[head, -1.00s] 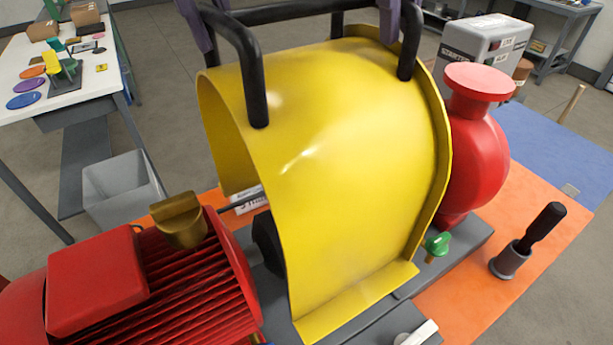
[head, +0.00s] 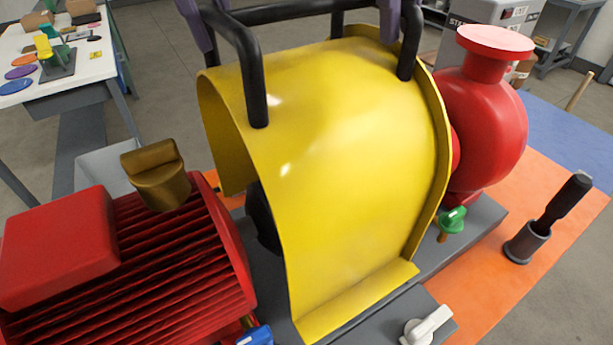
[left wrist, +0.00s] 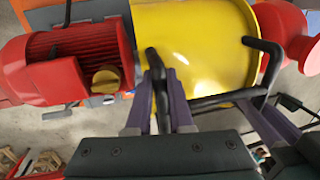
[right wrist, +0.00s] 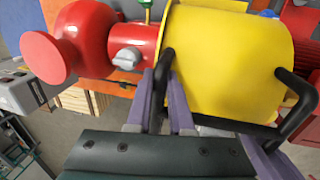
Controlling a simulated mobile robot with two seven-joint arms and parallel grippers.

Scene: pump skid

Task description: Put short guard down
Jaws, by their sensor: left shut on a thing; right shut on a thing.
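The short guard (head: 340,170) is a yellow curved cover with black bar handles on top. It sits between the red motor (head: 130,270) and the red pump (head: 485,120), over the grey skid base (head: 460,240). I cannot tell whether its lower flange touches the base. My left gripper (head: 205,25) is shut on the guard's left handle; the left wrist view shows the fingers (left wrist: 157,85) around the black bar. My right gripper (head: 395,20) is shut on the right handle, also seen in the right wrist view (right wrist: 166,82). The shaft area beneath the guard is mostly hidden.
A green valve handle (head: 452,220) and a white lever (head: 428,326) are close to the guard's right and front. A black-handled tool stands in a grey cup (head: 527,243). A white table (head: 60,60) is at the back left.

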